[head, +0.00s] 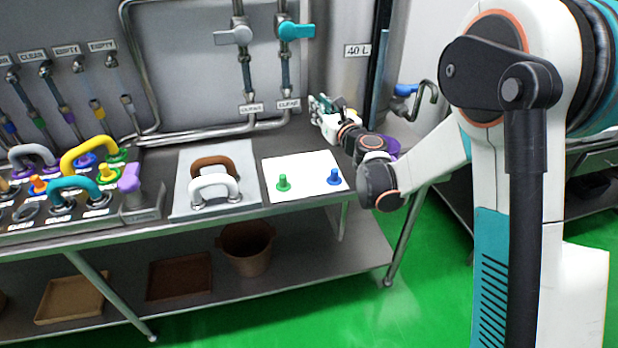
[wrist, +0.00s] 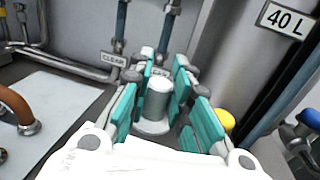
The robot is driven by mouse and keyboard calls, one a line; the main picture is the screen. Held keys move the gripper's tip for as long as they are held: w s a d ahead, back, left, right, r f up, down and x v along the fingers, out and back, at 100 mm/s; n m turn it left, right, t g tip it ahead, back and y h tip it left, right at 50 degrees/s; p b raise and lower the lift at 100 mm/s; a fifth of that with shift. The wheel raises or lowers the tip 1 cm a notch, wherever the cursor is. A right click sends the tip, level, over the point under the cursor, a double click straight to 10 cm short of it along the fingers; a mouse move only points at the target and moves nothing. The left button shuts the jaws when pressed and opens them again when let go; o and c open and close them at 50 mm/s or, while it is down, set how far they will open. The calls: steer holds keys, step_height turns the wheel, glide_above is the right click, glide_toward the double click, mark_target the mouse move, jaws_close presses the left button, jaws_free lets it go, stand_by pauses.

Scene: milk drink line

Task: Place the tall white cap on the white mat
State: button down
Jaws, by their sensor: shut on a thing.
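My gripper (head: 320,105) is at the back of the steel table, beyond the white mat (head: 300,168). In the head view the cap cannot be made out at the gripper. A green cap (head: 283,184) stands on the mat's left part and a blue cap (head: 334,177) on its right part.
A grey mat (head: 183,200) with a brown handle (head: 212,163) and a white handle (head: 214,187) lies left of the white mat. Pipes and valves (head: 234,35) line the back wall. A yellow thing (wrist: 225,121) is close to the right finger. The white mat's middle is clear.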

steer(key=a+n+g+y, duration=0.1)
steer(key=a+y, duration=0.1)
steer(key=a, duration=0.3)
steer(key=f+b, duration=0.2)
steer(key=f, duration=0.3)
steer(key=f+b, duration=0.2)
steer(key=f, duration=0.3)
steer(key=f+b, duration=0.2)
steer(key=f, duration=0.3)
steer(key=shift+w+a+f, duration=0.1)
steer(key=shift+w+a, duration=0.05)
steer(key=shift+w, duration=0.15)
steer(key=shift+f+b, duration=0.85)
steer(key=shift+f, duration=1.65)
steer(key=shift+f, duration=0.15)
steer(key=c, duration=1.5)
jaws_free()
steer(key=shift+o, duration=0.2)
